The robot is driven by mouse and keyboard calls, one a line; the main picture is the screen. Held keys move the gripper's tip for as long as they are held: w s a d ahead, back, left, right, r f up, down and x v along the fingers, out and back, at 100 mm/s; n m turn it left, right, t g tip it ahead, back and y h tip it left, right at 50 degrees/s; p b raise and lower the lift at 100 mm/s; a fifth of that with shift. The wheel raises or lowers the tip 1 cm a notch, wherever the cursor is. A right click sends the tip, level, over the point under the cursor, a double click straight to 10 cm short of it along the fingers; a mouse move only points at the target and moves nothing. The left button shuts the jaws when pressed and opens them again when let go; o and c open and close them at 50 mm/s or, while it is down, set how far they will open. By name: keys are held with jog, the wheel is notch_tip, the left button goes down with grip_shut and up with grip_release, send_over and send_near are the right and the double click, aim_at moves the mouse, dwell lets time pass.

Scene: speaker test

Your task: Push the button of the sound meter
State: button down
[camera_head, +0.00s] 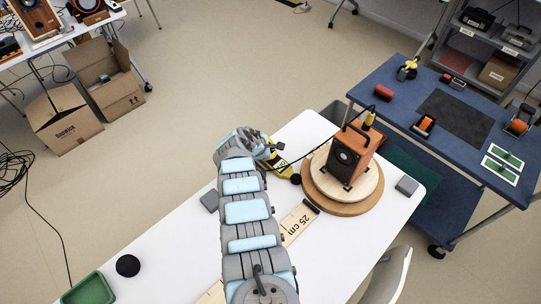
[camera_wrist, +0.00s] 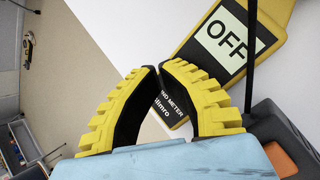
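The sound meter (camera_wrist: 225,42) is yellow and black, lies on the white table, and shows "OFF" on its display in the wrist view. In the head view, the sound meter (camera_head: 283,168) lies left of the speaker, partly hidden by my arm. My gripper (camera_wrist: 159,67) has yellow-ribbed black fingers with their tips together and nothing between them. The fingers are over the lower, lettered part of the meter, covering some of it; I cannot tell whether they touch it. I cannot make out the button.
A wooden speaker (camera_head: 354,156) stands on a round wooden turntable (camera_head: 339,207) beside the meter. A ruler strip marked 25 cm (camera_head: 297,222), a grey block (camera_head: 407,186), a black puck (camera_head: 128,265) and a green tray (camera_head: 90,290) lie on the white table (camera_head: 190,250). A blue cart (camera_head: 465,190) stands behind right.

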dwell(0.3)
jog(key=shift+r+p, duration=0.95)
jog(key=shift+p, duration=0.15)
notch_tip(320, 180, up, 6)
jog(key=p, duration=0.6)
jog(key=shift+f, duration=0.1)
